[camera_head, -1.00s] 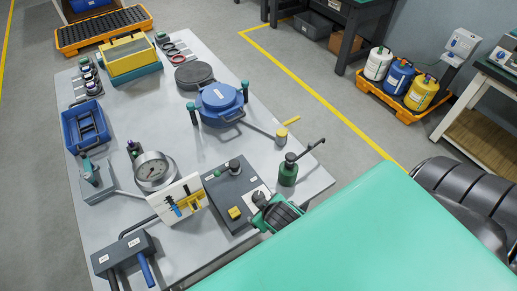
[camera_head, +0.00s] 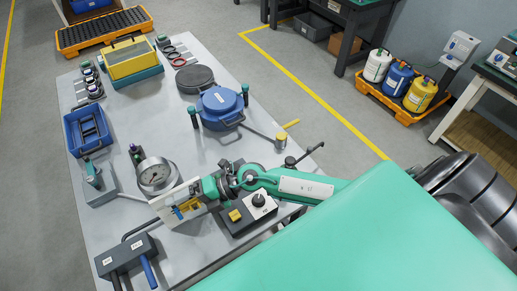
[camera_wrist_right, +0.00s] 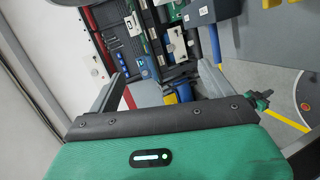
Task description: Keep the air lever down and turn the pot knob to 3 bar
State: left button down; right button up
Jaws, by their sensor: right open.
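A dark lever box (camera_head: 126,252) with two labels, a black lever and a blue lever (camera_head: 148,271) stands at the table's lower left; the blue lever also shows in the wrist view (camera_wrist_right: 215,43). I cannot read its labels. A grey box with a black knob (camera_head: 258,199) on a white dial plate and a yellow button (camera_head: 235,215) stands at the front right; the dial setting is too small to read. My right gripper (camera_head: 200,189) is above the table beside the white panel (camera_head: 168,209). In the wrist view it (camera_wrist_right: 160,78) is open and empty. My left gripper is out of view.
A blue pot (camera_head: 219,103) with clamps is farther back. A blue tray (camera_head: 88,130) is at the left. Bare tabletop lies left of the pot.

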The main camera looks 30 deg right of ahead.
jog(key=s+d+f+n+g+h, duration=0.1)
jog(key=d+f+n+g+h, duration=0.2)
jog(key=d+f+h, duration=0.25)
jog(key=h, duration=0.9)
send_near(259, 198)
jog(key=shift+w+d+n+y+p, duration=0.2)
jog(key=shift+n+y+p, duration=0.1)
jog(key=shift+p, duration=0.15)
notch_tip(259, 198, down, 9)
jog(key=b, duration=0.6)
jog(key=shift+b, duration=0.3)
